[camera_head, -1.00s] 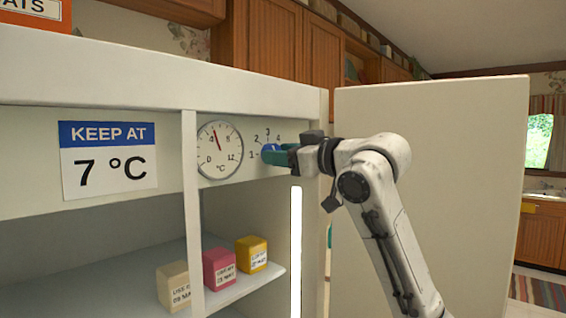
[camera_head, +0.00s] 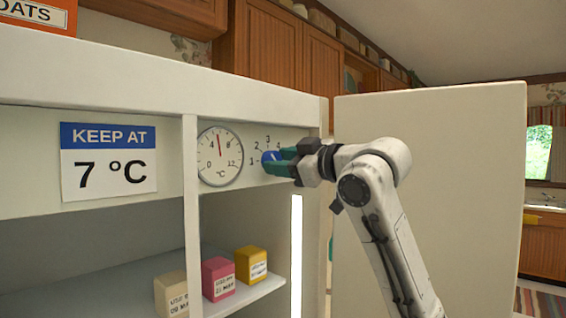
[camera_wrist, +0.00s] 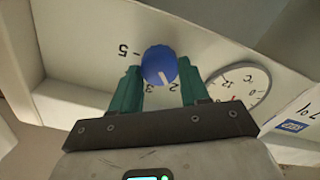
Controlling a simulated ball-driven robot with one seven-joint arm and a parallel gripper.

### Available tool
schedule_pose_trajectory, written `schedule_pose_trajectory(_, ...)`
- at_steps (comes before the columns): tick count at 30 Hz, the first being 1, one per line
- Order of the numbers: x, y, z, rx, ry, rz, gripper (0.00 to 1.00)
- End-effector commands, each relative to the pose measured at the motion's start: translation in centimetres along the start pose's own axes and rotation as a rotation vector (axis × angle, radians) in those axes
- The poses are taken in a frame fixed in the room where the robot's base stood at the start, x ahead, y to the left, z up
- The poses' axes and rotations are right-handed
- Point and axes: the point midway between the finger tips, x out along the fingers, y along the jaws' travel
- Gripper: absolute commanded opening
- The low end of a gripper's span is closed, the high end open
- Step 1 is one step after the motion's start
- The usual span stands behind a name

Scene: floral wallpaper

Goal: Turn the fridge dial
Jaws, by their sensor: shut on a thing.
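The blue fridge dial (camera_head: 268,157) is on the panel inside the fridge, with numbers printed around it. In the wrist view the dial (camera_wrist: 159,63) sits between the two green fingers, and its white line points close to the 2. My gripper (camera_head: 284,158) is shut on the dial. The round thermometer (camera_head: 220,158) is left of the dial; its red needle points between 4 and 8, slightly left of straight up. The sign (camera_head: 108,150) reads "KEEP AT 7 °C".
Yellow (camera_head: 251,264), pink (camera_head: 218,279) and cream (camera_head: 171,294) boxes stand on the shelf below. The open fridge door (camera_head: 455,150) stands to the right, behind my arm. A lit strip (camera_head: 296,250) runs up the inner wall.

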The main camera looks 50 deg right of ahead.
Motion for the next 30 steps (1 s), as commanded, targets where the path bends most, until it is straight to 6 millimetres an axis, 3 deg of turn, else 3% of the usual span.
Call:
schedule_pose_trajectory(1,0.0,0.0,0.1,0.001,-0.002,-0.001,0.15)
schedule_pose_trajectory(2,0.0,0.0,0.1,0.001,-0.002,-0.001,0.46)
schedule_pose_trajectory(9,0.0,0.0,0.0,0.001,-0.001,-0.001,0.69)
schedule_pose_trajectory(20,-0.6,0.0,0.1,0.001,0.001,0.000,0.71)
schedule_pose_trajectory(30,-6.6,-0.1,0.2,-0.001,0.002,0.003,0.71)
